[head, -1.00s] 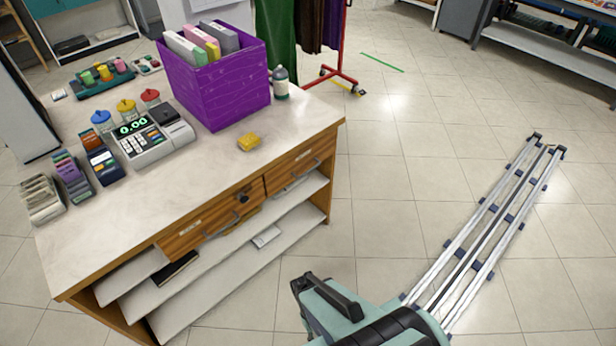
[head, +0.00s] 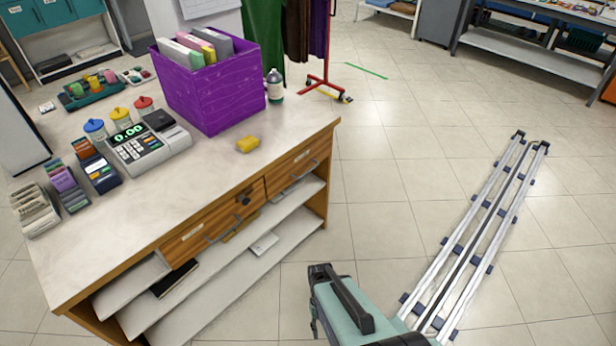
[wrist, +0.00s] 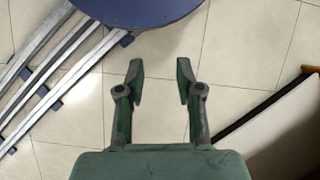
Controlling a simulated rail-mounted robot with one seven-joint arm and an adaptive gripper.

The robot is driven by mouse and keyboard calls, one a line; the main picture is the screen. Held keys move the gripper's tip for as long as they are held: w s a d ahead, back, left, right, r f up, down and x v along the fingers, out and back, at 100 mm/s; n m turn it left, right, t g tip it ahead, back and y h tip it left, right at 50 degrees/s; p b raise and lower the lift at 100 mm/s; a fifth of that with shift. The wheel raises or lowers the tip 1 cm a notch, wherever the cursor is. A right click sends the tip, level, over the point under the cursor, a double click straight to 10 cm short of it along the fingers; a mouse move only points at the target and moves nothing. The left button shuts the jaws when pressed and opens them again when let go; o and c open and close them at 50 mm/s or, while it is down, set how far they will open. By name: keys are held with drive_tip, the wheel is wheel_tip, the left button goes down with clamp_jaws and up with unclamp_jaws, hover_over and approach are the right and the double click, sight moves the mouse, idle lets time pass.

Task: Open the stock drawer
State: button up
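The counter (head: 120,227) holds two wooden drawers side by side under its top, and both look shut. The left drawer (head: 185,247) has a pale label, a grey bar handle (head: 221,230) and a dark round lock. The right drawer (head: 283,172) has a pale label and its own grey bar handle (head: 299,178). The label words are too small to read, so I cannot tell which is the stock drawer. My gripper (wrist: 160,82) is open and empty over the floor tiles in the wrist view.
Open shelves (head: 230,283) below the drawers hold a dark book and papers. The floor (head: 385,200) between counter and rail (head: 480,235) is clear.

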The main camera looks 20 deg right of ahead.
drive_tip(key=w+d+m+t+y+b, duration=0.35)
drive_tip(key=w+d, duration=0.25)
drive_tip(key=w, duration=0.6)
drive_tip(key=m+t+b, duration=0.6)
drive_tip(key=m+t, duration=0.1)
drive_tip(key=t, duration=0.9)
approach(308, 171)
drive_tip(key=x, duration=0.5)
drive_tip(key=p+x, duration=0.1)
drive_tip(key=x, duration=0.4)
drive_tip(key=shift+f, duration=0.25)
clamp_jaws()
